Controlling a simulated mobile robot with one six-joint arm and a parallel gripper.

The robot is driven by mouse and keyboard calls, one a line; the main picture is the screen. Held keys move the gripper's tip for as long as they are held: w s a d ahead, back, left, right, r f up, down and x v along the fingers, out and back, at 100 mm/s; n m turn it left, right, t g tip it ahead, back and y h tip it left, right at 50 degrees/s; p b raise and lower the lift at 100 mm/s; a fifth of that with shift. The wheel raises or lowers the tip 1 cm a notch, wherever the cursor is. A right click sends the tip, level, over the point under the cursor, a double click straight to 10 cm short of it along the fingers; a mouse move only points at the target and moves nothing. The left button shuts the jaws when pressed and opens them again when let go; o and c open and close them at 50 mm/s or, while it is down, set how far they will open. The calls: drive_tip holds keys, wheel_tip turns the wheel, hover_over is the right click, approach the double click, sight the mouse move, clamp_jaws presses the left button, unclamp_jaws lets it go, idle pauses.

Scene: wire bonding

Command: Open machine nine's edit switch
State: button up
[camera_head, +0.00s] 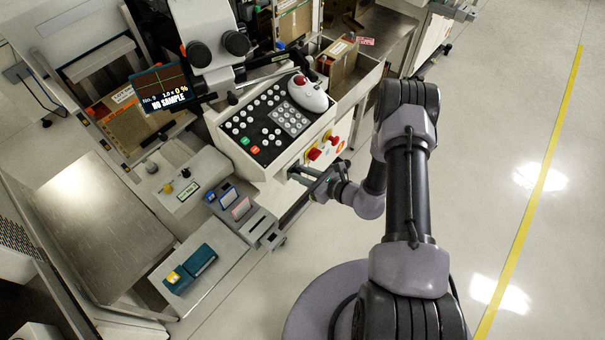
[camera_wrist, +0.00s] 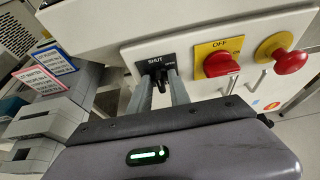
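The edit switch (camera_wrist: 163,83) is a small black knob on a black plate marked SHUT and OPEN, on the pale front panel of the machine. My gripper (camera_wrist: 161,82) reaches up to it, with one grey finger on each side of the knob. The fingers are close together and look shut on it, though the contact faces are hidden. The knob seems upright, below the word SHUT. In the head view my gripper (camera_head: 296,174) is at the console front, and the switch is hidden there. The machine's screen (camera_head: 163,88) reads No. 9 and NO SAMPLE.
Right of the switch are a red OFF knob (camera_wrist: 221,64) on a yellow plate and a red push button (camera_wrist: 290,62). Left are grey holders with labelled cards (camera_wrist: 54,60). Above is the button console (camera_head: 265,125) with a trackball (camera_head: 308,93). The floor on the right is clear.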

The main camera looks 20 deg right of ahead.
clamp_jaws()
drive_tip(key=shift+w+d+f+m+g+y+b, duration=0.15)
drive_tip(key=shift+m+g+y+b, duration=0.1)
drive_tip(key=shift+m+y+b, duration=1.4)
drive_tip(key=shift+d+f+m+g+y+b, duration=0.25)
drive_tip(key=shift+m+y+b, duration=0.35)
drive_tip(key=shift+m+b, duration=1.1)
drive_tip(key=shift+w+d+f+m+g+y+b, duration=0.1)
drive_tip(key=shift+m+g+y+b, duration=0.2)
drive_tip(key=shift+m+y+b, duration=1.45)
drive_tip(key=shift+r+m+h+p, duration=0.1)
drive_tip(key=shift+m+h+p, duration=0.4)
drive_tip(key=shift+m+p, duration=0.3)
